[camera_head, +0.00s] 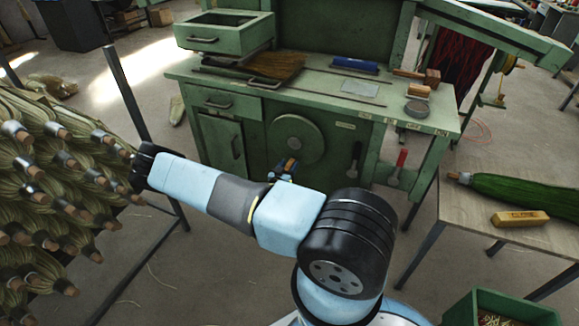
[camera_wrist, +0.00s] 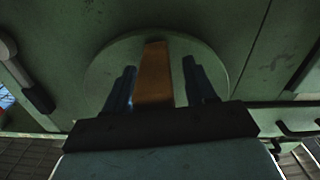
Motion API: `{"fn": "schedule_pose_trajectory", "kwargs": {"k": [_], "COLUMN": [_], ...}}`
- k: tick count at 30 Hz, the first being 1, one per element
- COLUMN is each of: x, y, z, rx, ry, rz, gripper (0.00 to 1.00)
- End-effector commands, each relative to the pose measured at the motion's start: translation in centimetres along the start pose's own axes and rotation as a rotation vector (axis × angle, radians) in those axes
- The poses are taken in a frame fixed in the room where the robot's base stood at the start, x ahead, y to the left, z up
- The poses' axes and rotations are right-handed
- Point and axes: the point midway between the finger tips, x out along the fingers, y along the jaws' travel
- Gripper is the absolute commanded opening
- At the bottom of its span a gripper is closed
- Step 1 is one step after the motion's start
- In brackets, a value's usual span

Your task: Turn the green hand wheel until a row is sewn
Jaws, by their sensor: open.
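The green hand wheel (camera_head: 296,138) is a round disc on the front of the green workbench, below its top. It also shows in the wrist view (camera_wrist: 108,72), behind my fingers. Its brown handle (camera_wrist: 155,75) stands out from the disc, and its end shows in the head view (camera_head: 291,165) near the wheel's lower edge. My gripper (camera_wrist: 160,66) is open, with one blue finger on each side of the handle and a gap on both sides. In the head view my gripper (camera_head: 283,178) is mostly hidden behind my arm.
A black-handled lever (camera_head: 354,160) and a red-handled lever (camera_head: 401,160) hang right of the wheel. A bristle bundle (camera_head: 270,66) lies on the green workbench (camera_head: 310,88). A broom rack (camera_head: 60,190) stands left. A wooden table (camera_head: 465,215) with a green bundle (camera_head: 530,193) stands right.

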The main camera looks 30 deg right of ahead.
Motion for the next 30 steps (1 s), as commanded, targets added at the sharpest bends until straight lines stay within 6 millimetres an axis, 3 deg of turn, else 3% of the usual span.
{"fn": "schedule_pose_trajectory", "kwargs": {"k": [8,25,30], "x": [0.14,0.13,0.12], "y": [0.01,-0.05,-0.05], "z": [0.0,0.0,0.0], "rx": [0.0,0.0,0.0], "ry": [0.0,0.0,0.0], "rz": [0.0,-0.001,-0.001], "gripper": [0.55,0.02,0.0]}}
